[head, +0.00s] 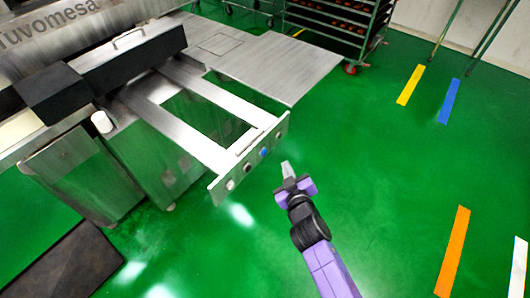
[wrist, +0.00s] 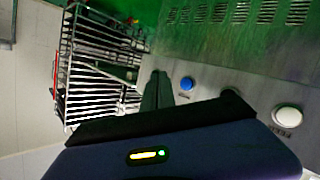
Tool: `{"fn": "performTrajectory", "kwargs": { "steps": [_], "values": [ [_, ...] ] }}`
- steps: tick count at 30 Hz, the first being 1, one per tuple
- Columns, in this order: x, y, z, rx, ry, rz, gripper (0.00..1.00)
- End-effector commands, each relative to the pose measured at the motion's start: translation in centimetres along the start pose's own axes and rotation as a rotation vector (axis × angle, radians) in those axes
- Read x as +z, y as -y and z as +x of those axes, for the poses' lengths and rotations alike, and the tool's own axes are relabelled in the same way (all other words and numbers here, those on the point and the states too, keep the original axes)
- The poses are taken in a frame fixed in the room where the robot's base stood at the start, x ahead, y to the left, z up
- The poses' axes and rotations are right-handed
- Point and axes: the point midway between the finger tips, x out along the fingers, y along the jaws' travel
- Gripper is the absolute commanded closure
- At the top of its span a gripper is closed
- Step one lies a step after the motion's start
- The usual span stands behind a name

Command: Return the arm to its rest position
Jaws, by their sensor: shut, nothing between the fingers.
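My gripper (head: 287,170) shows in the head view at the end of my purple and black arm, over the green floor. It is shut and empty, with its fingers together. It is just right of the machine's control panel (head: 219,186) and looks apart from it. In the wrist view the shut fingers (wrist: 157,90) are dark and point toward the top of the picture. The blue button (wrist: 187,84) and a white button (wrist: 288,118) of the panel show to their right.
The steel encrusting machine (head: 183,134) with its side table (head: 262,62) fills the left. A wheeled rack (head: 350,67) with trays stands at the back. Open green floor with orange, yellow and blue stripes is at right.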

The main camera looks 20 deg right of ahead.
Motion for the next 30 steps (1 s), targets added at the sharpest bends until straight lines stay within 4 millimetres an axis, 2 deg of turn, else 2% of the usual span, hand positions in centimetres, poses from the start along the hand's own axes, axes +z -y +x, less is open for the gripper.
{"fn": "performTrajectory", "kwargs": {
  "steps": [14, 17, 19, 22, 26, 30],
  "values": [
    [-0.2, 0.1, 0.0, -0.002, -0.007, -0.008, 1.00],
    [-1.7, -0.1, -0.1, -0.007, -0.050, 0.004, 1.00],
    [-3.6, -0.6, -0.4, -0.005, -0.095, 0.023, 1.00],
    [-5.3, -1.0, -3.2, -0.014, -0.165, 0.076, 1.00],
    [-5.8, -1.2, -7.5, -0.029, -0.217, 0.135, 1.00],
    [-5.8, -1.6, -12.9, -0.044, -0.252, 0.198, 1.00]
  ]
}}
